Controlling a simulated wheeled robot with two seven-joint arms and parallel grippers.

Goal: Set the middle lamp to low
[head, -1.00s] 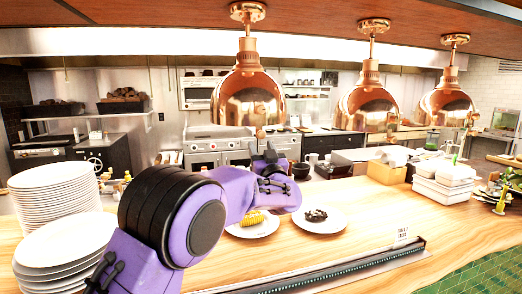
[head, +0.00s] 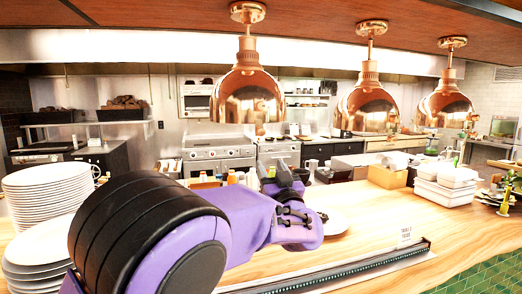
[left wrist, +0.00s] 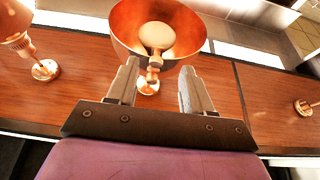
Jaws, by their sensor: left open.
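The middle lamp (head: 367,106) is a shiny copper dome hanging from a wooden overhead beam, between a left lamp (head: 248,98) and a right lamp (head: 446,104). A small copper knob (head: 391,127) shows below its rim. My left gripper (head: 284,174) is below and left of it in the head view, partly hidden by its own wrist. In the left wrist view, a lamp with a pale bulb (left wrist: 156,36) fills the top, with ceiling mounts on both sides. The open fingers (left wrist: 160,85) point towards it, with copper fittings visible between them, apart from the fingers. My right gripper is out of view.
Plate stacks (head: 45,198) stand at the left of the wooden counter (head: 380,210). A white plate (head: 334,222) is partly behind my arm. White containers (head: 447,183) stand at the right. A dark rail (head: 340,272) runs along the front.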

